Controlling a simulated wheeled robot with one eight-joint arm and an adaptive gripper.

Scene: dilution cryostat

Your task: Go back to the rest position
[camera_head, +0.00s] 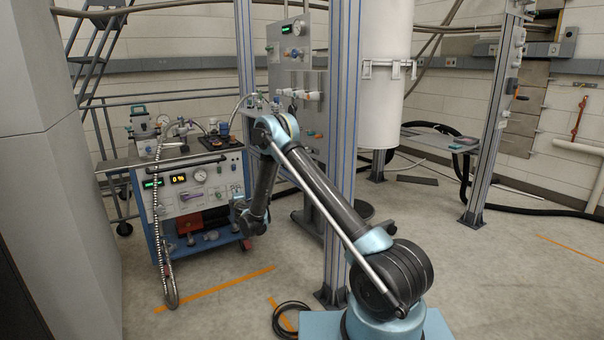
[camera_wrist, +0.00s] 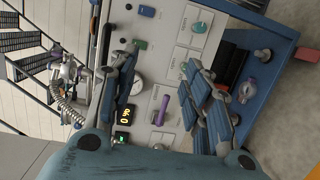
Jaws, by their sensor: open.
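My arm (camera_head: 318,185) rises from its base at the bottom of the head view, bends at a high elbow and drops toward the cart. My gripper (camera_wrist: 160,66) is open in the wrist view, one finger on each side, with nothing visible between the fingers. It faces the front panel of the blue-framed pump cart (camera_head: 213,175), which appears turned sideways in the wrist view. A purple handle (camera_wrist: 187,111) and a round gauge (camera_wrist: 137,87) show on the panel between and behind the fingers. In the head view the gripper end is small and partly hidden by the wrist.
A metal upright (camera_head: 341,120) and a valve panel (camera_head: 298,75) stand behind my arm. A flexible metal hose (camera_head: 158,225) hangs at the cart's left. A black hose coil (camera_head: 290,318) lies on the floor near my base. Open floor extends at the right.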

